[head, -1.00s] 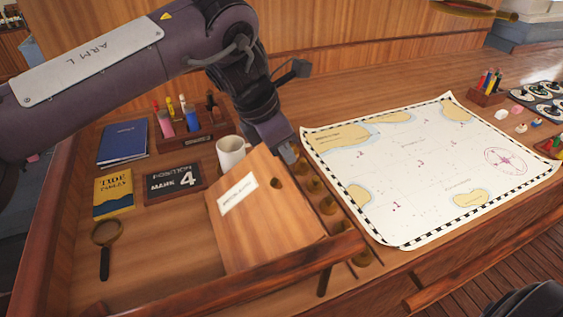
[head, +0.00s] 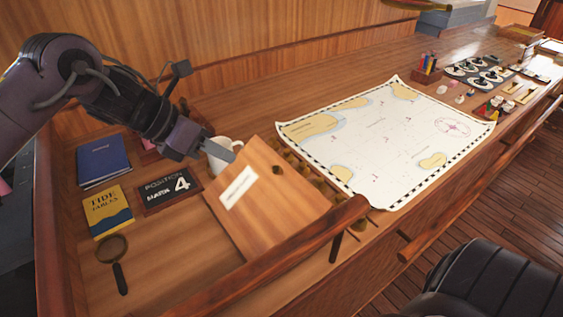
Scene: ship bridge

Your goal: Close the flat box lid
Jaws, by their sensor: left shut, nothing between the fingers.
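The flat box lid (head: 266,207) is a wooden panel with a white label and a dark round hole near its upper edge. It is tilted up, not lying flat, in the lower middle of the head view. To its right a row of small round brass pieces (head: 318,178) shows in the box; the lid and a wooden rail hide most of the box. My left gripper (head: 236,150) is shut and empty, just past the lid's upper left edge, in front of the white mug (head: 222,153). I cannot tell whether it touches the mug. My right gripper is out of view.
A wooden rail (head: 290,255) runs in front. A chart (head: 385,140) covers the desk to the right.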

